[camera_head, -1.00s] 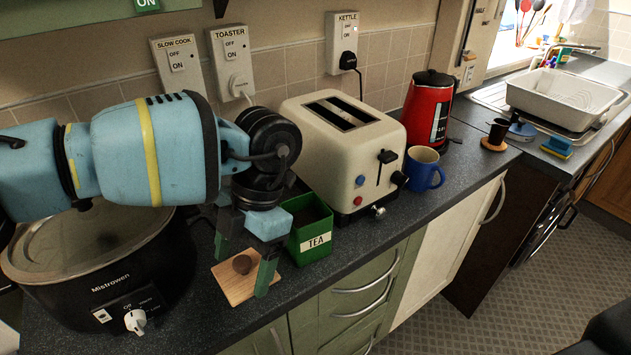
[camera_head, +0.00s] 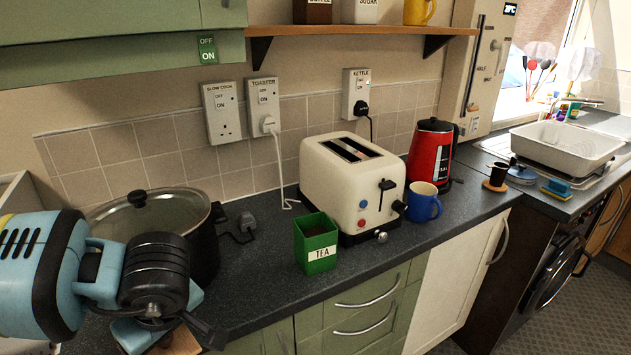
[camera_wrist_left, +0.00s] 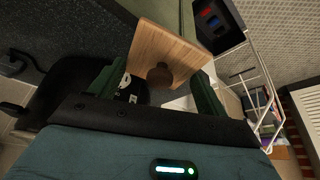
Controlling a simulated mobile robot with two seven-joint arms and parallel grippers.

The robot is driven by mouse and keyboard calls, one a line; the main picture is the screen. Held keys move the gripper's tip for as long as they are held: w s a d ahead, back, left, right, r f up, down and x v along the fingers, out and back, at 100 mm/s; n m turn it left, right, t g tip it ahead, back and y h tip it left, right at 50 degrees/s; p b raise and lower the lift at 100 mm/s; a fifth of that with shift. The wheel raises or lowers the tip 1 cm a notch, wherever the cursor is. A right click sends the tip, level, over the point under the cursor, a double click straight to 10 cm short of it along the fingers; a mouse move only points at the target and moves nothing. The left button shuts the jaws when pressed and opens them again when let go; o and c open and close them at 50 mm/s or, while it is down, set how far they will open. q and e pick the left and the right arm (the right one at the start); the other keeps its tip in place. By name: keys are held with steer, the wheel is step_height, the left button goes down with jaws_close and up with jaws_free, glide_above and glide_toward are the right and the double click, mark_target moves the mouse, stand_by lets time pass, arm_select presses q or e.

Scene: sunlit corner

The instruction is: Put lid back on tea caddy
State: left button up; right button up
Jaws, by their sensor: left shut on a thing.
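The green tea caddy (camera_head: 318,242), labelled TEA, stands upright and open-topped on the worktop, left of the toaster. The lid (camera_head: 182,343) is a square wooden board with a round dark knob. It shows more fully in the left wrist view (camera_wrist_left: 165,45). My left gripper (camera_wrist_left: 155,85) is shut on the lid, with a green finger on either side of the knob. In the head view it is at the bottom left, in front of the slow cooker and well left of the caddy. Part of the lid is cut off there. My right gripper is not in view.
The black slow cooker (camera_head: 205,245) stands behind my left arm. The cream toaster (camera_head: 350,190) is close behind the caddy, with a blue mug (camera_head: 422,203) and red kettle (camera_head: 430,155) to the right. The worktop (camera_head: 260,290) left of the caddy is clear.

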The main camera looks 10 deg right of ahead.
arm_select(q)
steer(key=s+a+m+t+h, duration=0.1)
steer(key=s+a+m+h, duration=0.2)
steer(key=m, duration=0.6)
steer(key=shift+s+a+r+t, duration=0.35)
steer(key=shift+a+r, duration=0.1)
steer(key=shift+a, duration=0.8)
steer(key=shift+d, duration=0.15)
